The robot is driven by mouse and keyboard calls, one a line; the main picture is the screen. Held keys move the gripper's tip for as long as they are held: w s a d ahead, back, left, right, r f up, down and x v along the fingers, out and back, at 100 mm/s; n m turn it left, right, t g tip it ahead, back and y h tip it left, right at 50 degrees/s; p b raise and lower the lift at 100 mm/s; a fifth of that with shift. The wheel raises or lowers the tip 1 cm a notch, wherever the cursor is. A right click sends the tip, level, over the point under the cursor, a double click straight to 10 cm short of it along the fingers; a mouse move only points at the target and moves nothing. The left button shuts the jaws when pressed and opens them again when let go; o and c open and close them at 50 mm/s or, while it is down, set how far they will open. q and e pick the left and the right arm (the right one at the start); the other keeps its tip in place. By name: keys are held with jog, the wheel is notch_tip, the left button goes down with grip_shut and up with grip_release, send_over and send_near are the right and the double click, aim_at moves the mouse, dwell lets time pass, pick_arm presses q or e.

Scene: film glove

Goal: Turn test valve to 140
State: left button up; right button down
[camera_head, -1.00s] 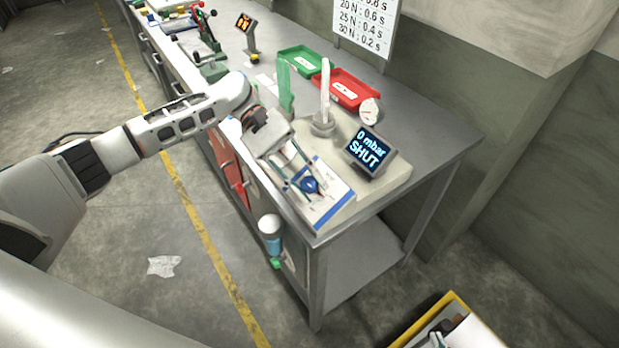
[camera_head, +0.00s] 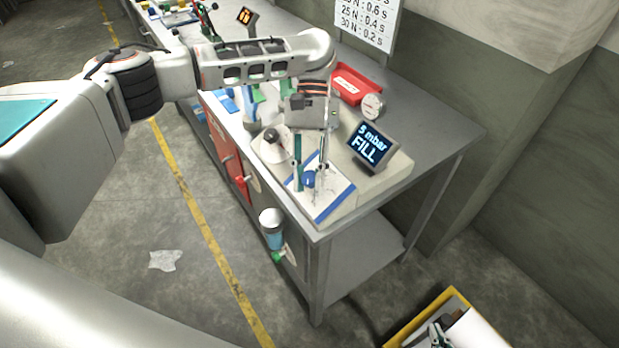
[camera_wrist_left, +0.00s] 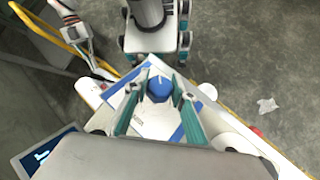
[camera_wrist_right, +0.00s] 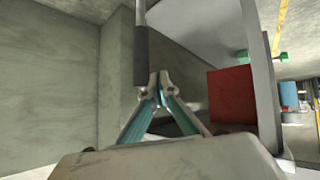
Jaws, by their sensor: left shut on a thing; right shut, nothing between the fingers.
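The test valve's blue knob (camera_head: 308,180) sits on a white plate with blue edges (camera_head: 335,194) at the bench's near corner. My left gripper (camera_head: 309,183) reaches down over it from above, shut on the knob. The left wrist view shows the blue knob (camera_wrist_left: 159,89) between the fingertips of my left gripper (camera_wrist_left: 159,84). The plate's scale marks are too small to read. The display (camera_head: 370,145) beside the plate reads "5 mbar FILL". My right gripper (camera_wrist_right: 158,86) is shut and empty in the right wrist view, away from the valve.
A round gauge (camera_head: 372,106) stands behind the display. A red tray (camera_head: 356,86) lies further back. A white conical piece (camera_head: 272,145) stands left of the plate. A bottle (camera_head: 271,228) hangs on the bench front. A yellow-edged box (camera_head: 408,333) stands at lower right.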

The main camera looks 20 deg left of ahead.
pick_arm(q)
jog(key=shift+f+m+y, duration=0.1)
jog(key=shift+m+y, duration=0.3)
jog(key=shift+y, duration=0.1)
jog(key=shift+s, duration=0.1)
jog(key=o, duration=1.1)
